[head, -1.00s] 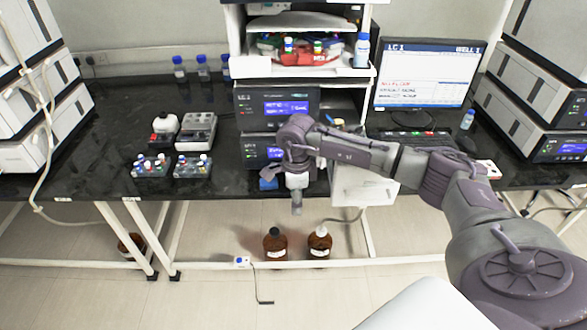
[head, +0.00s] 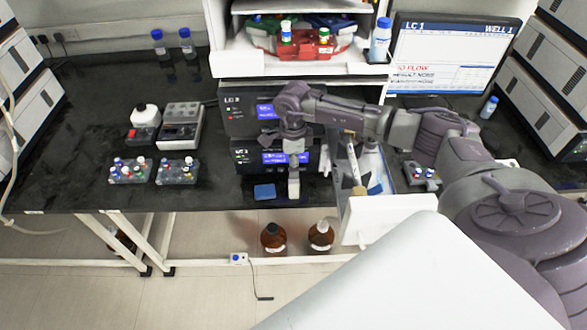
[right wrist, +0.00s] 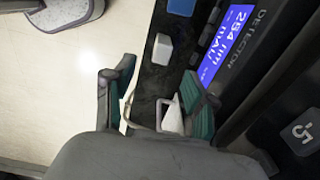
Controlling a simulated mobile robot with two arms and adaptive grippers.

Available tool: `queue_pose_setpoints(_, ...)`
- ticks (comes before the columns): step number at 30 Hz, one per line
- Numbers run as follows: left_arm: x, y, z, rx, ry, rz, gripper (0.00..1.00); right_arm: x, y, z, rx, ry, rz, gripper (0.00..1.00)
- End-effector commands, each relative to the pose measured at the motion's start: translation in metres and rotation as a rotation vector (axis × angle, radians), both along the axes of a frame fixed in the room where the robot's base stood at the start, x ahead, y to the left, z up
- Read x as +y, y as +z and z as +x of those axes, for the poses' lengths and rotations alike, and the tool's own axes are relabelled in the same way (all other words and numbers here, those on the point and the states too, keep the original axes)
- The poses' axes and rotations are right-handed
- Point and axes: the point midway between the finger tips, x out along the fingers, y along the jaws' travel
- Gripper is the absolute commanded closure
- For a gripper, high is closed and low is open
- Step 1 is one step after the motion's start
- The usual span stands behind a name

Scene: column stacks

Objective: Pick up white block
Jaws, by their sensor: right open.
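My right gripper (head: 293,188) hangs fingers down at the bench's front edge, in front of the stacked instruments. In the right wrist view the gripper (right wrist: 158,82) has its two fingers spread apart. A small white block (right wrist: 172,116) shows low between them, partly hidden by the gripper body; I cannot tell whether it touches a finger. A pale block (right wrist: 162,48) lies on the dark bench just beyond the fingertips. A blue block (right wrist: 182,6) lies farther on; the head view shows it left of the gripper (head: 264,191). My left gripper is not in view.
Instruments with blue displays (head: 287,157) stand close behind the gripper. A white-fronted open drawer or tray (head: 385,215) juts out to its right. Brown bottles (head: 273,238) stand on the floor below. Vial racks (head: 177,172) sit to the left, with clear bench between.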

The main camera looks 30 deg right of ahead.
Motion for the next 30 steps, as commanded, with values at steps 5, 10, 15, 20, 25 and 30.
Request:
queue_pose_setpoints(5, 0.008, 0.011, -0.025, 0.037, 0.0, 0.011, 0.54, 0.0, -0.027, 0.0, 0.002, -0.001, 0.0, 0.44)
queue_pose_setpoints(10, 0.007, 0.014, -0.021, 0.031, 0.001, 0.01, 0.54, 0.0, -0.039, 0.0, 0.001, 0.0, 0.001, 0.44)
queue_pose_setpoints(15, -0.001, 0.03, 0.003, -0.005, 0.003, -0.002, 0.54, -0.001, -0.059, 0.0, 0.004, -0.002, 0.001, 0.44)
queue_pose_setpoints(20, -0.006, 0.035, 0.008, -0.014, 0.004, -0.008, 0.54, -0.002, -0.082, 0.001, 0.002, -0.001, 0.0, 0.44)
queue_pose_setpoints(25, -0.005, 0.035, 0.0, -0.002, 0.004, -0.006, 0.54, -0.003, -0.09, 0.001, -0.001, 0.0, -0.001, 0.44)
queue_pose_setpoints(30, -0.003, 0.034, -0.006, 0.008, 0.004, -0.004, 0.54, -0.003, -0.09, 0.001, -0.001, 0.0, 0.0, 0.47)
